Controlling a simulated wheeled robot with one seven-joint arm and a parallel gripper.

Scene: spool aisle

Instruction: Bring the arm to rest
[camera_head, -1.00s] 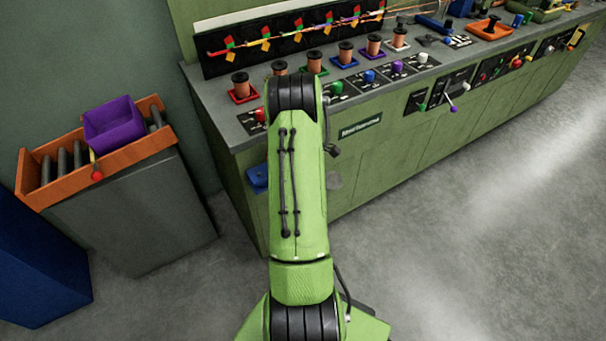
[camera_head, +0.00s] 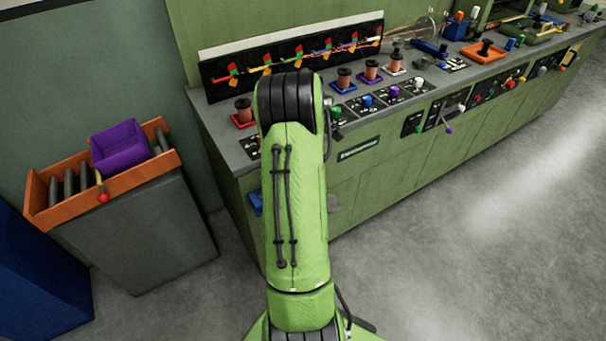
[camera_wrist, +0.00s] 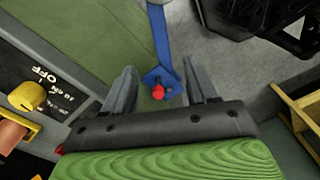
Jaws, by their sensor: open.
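My gripper (camera_wrist: 162,86) shows in the wrist view with its two grey fingers apart and nothing held between them. A blue bracket (camera_wrist: 165,78) with a red knob (camera_wrist: 158,91) appears between the fingers in the picture, beyond them; I cannot tell the exact distance. In the head view my green arm (camera_head: 295,205) reaches up toward the bench, bent at its black joint (camera_head: 287,102). The gripper itself is hidden behind the arm there.
A green bench (camera_head: 400,170) carries several spools (camera_head: 344,78) and coloured knobs. An orange bin (camera_head: 55,208) with a purple tray (camera_head: 118,148) sits on a grey cabinet at left. A blue box (camera_head: 35,275) stands at lower left. Open floor (camera_head: 480,240) lies at right.

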